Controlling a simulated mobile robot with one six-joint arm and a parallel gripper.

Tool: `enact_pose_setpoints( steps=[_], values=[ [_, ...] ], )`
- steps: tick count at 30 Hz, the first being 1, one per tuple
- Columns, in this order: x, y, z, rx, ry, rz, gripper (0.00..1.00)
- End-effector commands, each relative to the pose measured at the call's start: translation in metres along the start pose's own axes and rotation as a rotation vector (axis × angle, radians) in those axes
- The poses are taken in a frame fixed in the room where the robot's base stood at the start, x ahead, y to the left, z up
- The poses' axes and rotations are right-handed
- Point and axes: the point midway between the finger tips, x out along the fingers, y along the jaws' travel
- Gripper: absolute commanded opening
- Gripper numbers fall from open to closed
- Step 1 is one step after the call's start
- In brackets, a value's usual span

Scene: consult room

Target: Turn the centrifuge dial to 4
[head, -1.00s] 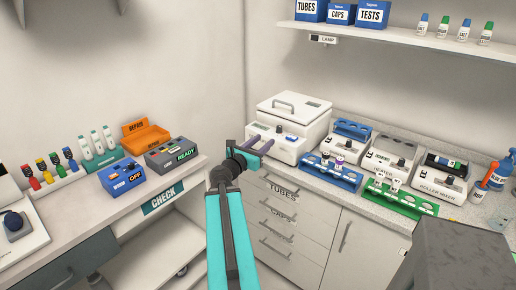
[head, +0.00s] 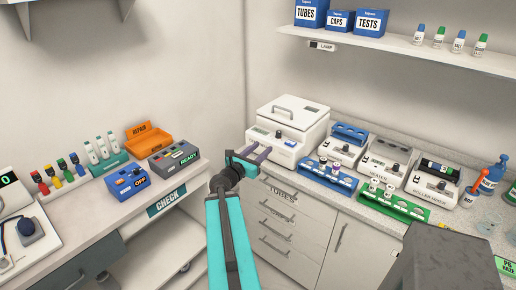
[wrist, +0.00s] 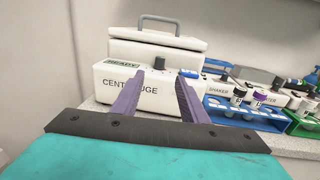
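The white centrifuge (head: 301,109) stands on the counter in the corner, lid shut. Its small dark dial (head: 279,134) is on the front panel, and it also shows in the wrist view (wrist: 158,63), where a green READY display (wrist: 122,64) is to its left and a blue part (wrist: 189,73) to its right. The dial's setting is too small to read. My gripper (head: 260,153) is in front of the centrifuge; its purple fingers (wrist: 160,80) are open and empty. In the wrist view the dial appears between the fingertips, with the fingers seemingly short of it.
Blue tube rack (head: 331,175), green rack (head: 394,203), shaker (head: 343,148), heater (head: 386,163) and roller mixer (head: 434,184) line the counter to the right. A blue box (head: 127,182) and grey READY box (head: 174,157) sit on the left bench. A shelf (head: 400,40) hangs above.

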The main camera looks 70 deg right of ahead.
Motion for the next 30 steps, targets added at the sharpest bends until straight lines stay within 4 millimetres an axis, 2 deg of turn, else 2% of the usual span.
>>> enact_pose_setpoints(
  steps=[30],
  values=[
    [-0.017, -0.001, 0.004, -0.001, -0.003, 0.008, 0.40]
  ],
)
